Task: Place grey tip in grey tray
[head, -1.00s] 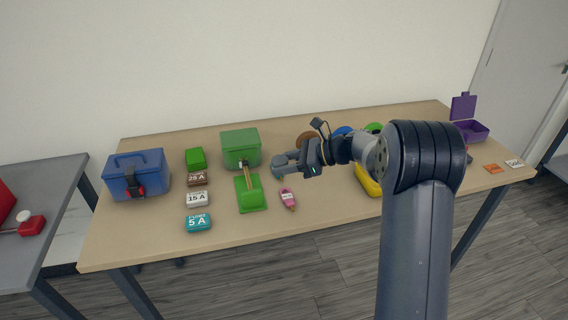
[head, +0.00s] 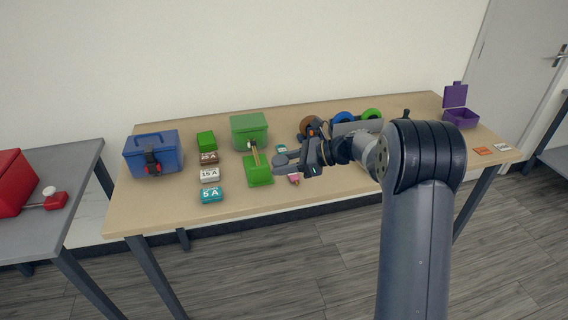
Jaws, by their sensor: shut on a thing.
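My gripper (head: 284,162) is over the middle of the table, right of the green dustpan, its fingers pointing left. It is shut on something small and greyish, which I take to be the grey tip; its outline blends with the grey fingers. A grey item (head: 345,128) stands behind my arm, near the blue and green rolls; I cannot tell whether it is the grey tray. My arm hides part of the table's right half.
The wooden table (head: 240,203) holds a blue toolbox (head: 166,160), a green bin (head: 247,126), a green dustpan (head: 258,172), several small labelled boxes, a pink item (head: 294,179) and an open purple box (head: 462,118). A grey side table (head: 75,225) stands left. The front table strip is bare.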

